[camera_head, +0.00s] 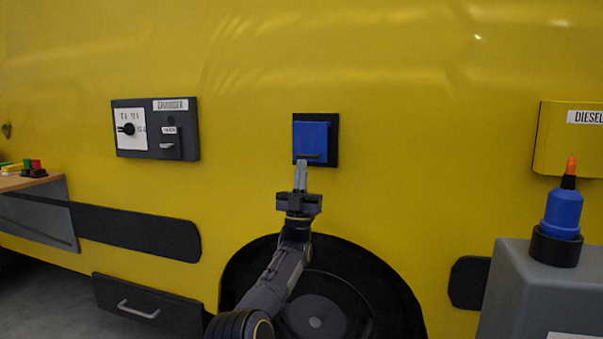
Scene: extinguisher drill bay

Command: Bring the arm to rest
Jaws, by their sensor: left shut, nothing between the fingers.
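My left arm reaches up from the bottom of the head view toward the yellow vehicle side. My left gripper (300,176) is shut and empty, with its fingers pointing up. Its tips lie just below a small blue cover (311,138) set in a black frame (334,150) on the yellow wall. The cover has a dark handle (309,155) along its lower edge. The tips overlap the frame's lower edge in the picture, and I cannot tell whether they touch it. My right gripper is not in view.
A grey control panel (165,151) with a dial is on the wall at left. A drawer (150,306) sits low at left. At right, a blue bottle with orange tip (563,212) stands on a grey cabinet (515,290), below a yellow DIESEL box (560,150). A wheel (385,295) is behind my arm.

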